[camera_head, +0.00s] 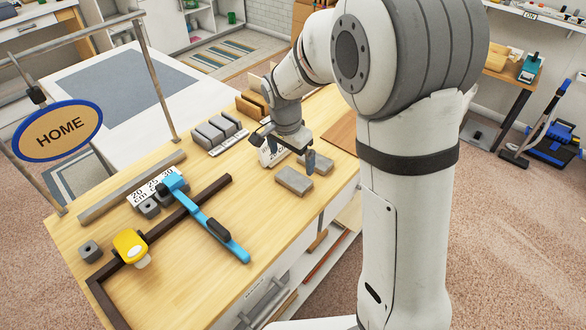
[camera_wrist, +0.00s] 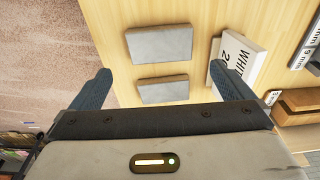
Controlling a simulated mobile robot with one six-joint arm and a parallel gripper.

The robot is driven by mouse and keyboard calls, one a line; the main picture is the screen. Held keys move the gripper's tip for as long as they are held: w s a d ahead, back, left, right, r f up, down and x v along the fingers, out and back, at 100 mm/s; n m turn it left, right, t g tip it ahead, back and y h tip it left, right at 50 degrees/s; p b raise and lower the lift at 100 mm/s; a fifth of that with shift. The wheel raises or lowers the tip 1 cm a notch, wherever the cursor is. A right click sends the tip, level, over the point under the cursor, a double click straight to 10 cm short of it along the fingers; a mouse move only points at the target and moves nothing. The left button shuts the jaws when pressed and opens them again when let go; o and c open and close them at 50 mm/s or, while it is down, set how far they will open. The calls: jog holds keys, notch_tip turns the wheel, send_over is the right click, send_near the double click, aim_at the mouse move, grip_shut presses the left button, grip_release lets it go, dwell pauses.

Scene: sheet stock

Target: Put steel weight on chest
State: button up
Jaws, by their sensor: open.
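Two flat grey blocks, which look like steel weights, lie side by side on the wooden workbench (camera_head: 190,285): a nearer block (camera_head: 293,180) and a farther block (camera_head: 319,164). In the wrist view one block (camera_wrist: 160,44) lies ahead of my fingers and the other (camera_wrist: 163,89) lies between them in the picture. My gripper (camera_head: 291,153) is open and empty, pointing down above the bench beside these blocks. It also shows in the wrist view (camera_wrist: 162,82). I cannot tell which thing is the chest.
A white labelled box (camera_wrist: 245,55) stands beside the right finger. A row of grey blocks (camera_head: 215,133) sits behind my gripper. A blue clamp-like tool (camera_head: 210,225), a dark square (camera_head: 185,210) and a yellow-headed object (camera_head: 131,246) lie on the left. A HOME sign (camera_head: 58,131) hangs at the bench edge.

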jog(key=s+d+r+n, duration=0.4)
jog(key=s+d+r, duration=0.2)
jog(key=s+r, duration=0.3)
jog(key=s+d+n+t, duration=0.1)
jog(key=s+d+n, duration=0.1)
jog(key=s, duration=0.4)
jog(key=s+d+n+y, duration=0.1)
jog(key=s+d+n, duration=0.1)
jog(key=s, duration=0.5)
jog(key=shift+s+d+r+n+t, duration=0.15)
jog(key=shift+d+r+n+t, duration=0.1)
jog(key=shift+d+n+t, duration=0.2)
jog(key=shift+a, duration=0.1)
